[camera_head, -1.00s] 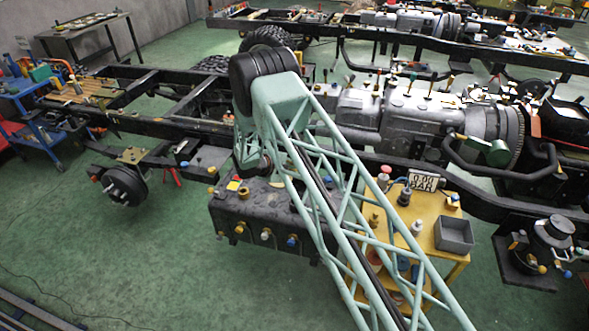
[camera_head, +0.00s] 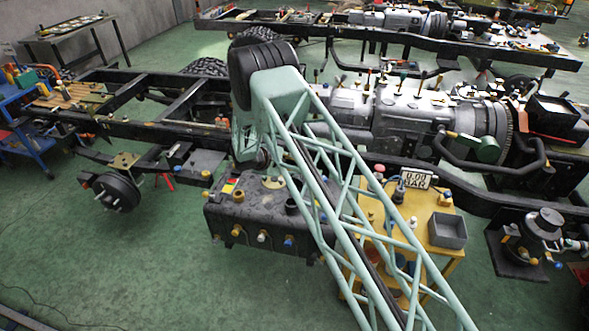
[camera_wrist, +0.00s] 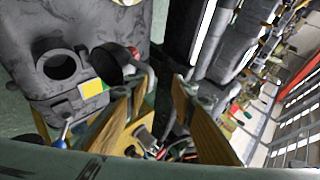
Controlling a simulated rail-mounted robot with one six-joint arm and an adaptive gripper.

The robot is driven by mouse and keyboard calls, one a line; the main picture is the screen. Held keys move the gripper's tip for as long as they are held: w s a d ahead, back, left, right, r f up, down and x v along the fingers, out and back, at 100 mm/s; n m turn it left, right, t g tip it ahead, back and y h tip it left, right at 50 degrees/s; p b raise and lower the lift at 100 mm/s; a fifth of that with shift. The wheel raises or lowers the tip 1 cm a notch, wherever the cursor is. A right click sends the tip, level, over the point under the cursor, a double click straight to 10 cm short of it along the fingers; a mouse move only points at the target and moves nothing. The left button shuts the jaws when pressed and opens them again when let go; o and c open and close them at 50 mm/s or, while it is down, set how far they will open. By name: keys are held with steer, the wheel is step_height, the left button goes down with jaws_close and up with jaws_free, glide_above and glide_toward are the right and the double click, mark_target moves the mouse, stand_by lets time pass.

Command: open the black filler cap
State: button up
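The black tank (camera_head: 262,222) stands below my arm in the head view. A black cylindrical cap (camera_head: 291,206) stands on its top, partly beside my arm's lattice. In the wrist view the grey tank top (camera_wrist: 40,25) fills the left side, with a dark round ring (camera_wrist: 62,66) and a black cylindrical part (camera_wrist: 107,60) on it. I cannot tell for sure which is the filler cap. My gripper (camera_wrist: 164,80) is open, its yellow fingers apart, with nothing clearly held between them. The black part lies just left of the left fingertip; contact is unclear. The head view does not show the fingers clearly.
A yellow cart (camera_head: 430,222) with a grey bin (camera_head: 447,230) and a gauge display stands right of the tank. The chassis rail (camera_head: 130,125) and gearbox (camera_head: 400,115) lie behind it. A coloured label (camera_wrist: 92,88) sits near the ring.

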steer(key=shift+s+f, duration=0.2)
steer(key=shift+f, duration=0.05)
stand_by(0.7)
steer(key=v, duration=1.2)
steer(key=shift+w+r, duration=0.1)
steer(key=shift+r, duration=0.1)
stand_by(0.4)
